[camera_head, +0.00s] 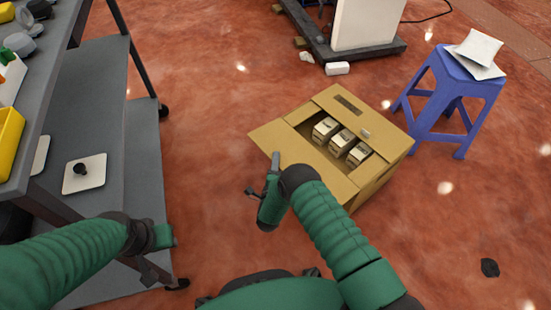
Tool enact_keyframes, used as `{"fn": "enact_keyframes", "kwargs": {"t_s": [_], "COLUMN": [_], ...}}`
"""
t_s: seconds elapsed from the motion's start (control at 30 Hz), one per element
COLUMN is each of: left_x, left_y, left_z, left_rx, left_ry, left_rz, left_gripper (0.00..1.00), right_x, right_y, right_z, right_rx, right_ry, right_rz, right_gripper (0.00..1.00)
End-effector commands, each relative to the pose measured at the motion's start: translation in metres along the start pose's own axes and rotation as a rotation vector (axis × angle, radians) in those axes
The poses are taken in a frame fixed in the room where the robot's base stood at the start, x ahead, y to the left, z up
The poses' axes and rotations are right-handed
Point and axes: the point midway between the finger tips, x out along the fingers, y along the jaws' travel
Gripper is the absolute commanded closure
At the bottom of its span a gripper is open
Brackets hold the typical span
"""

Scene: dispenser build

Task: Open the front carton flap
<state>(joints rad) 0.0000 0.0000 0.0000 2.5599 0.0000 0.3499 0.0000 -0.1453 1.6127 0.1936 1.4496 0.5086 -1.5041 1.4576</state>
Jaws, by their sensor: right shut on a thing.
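A brown cardboard carton (374,190) sits on the floor right of centre, its top partly open. Three small pale boxes (341,141) stand in a row inside. The front carton flap (285,143) spreads outward on the near left side of the opening. The far flap (345,101) has a dark slot. My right gripper (274,163) is at the front flap's outer edge, shut on it; the exact contact is hard to see. My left gripper (166,238) is low at the left, apart from the carton; its jaws are too unclear to tell.
A grey shelved cart (140,140) with parts and yellow bins stands at the left. A blue stool (451,85) with white packets stands right of the carton. A white block on a dark base (368,51) is behind. Floor at the lower right is mostly clear.

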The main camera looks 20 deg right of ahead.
Motion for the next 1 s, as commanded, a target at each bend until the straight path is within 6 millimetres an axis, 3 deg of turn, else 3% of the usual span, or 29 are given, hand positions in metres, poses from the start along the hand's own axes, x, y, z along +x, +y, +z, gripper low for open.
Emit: {"fn": "enact_keyframes", "kwargs": {"t_s": [0.5, 0.53, 0.63, 1.0], "left_x": [-0.0066, -0.0066, -0.0066, -0.0097], "left_y": [0.0000, 0.0000, 0.0000, 0.0000], "left_z": [-0.0014, -0.0014, -0.0015, -0.0022], "left_rx": [0.000, 0.000, 0.000, 0.000], "left_ry": [0.000, 0.000, 0.000, 0.000], "left_rz": [0.000, 0.000, 0.000, 0.000], "left_gripper": [0.64, 0.64, 0.64, 0.64], "right_x": [-0.0020, -0.0020, -0.0016, -0.0039], "right_y": [0.0007, 0.0007, -0.0002, -0.0038], "right_z": [-0.0033, -0.0033, -0.0027, -0.0005], "right_rx": [0.015, 0.015, 0.015, 0.017], "right_ry": [0.006, 0.006, 0.005, 0.001], "right_rz": [0.028, 0.028, 0.026, 0.021], "right_gripper": [1.00, 0.69, 0.56, 0.53]}}
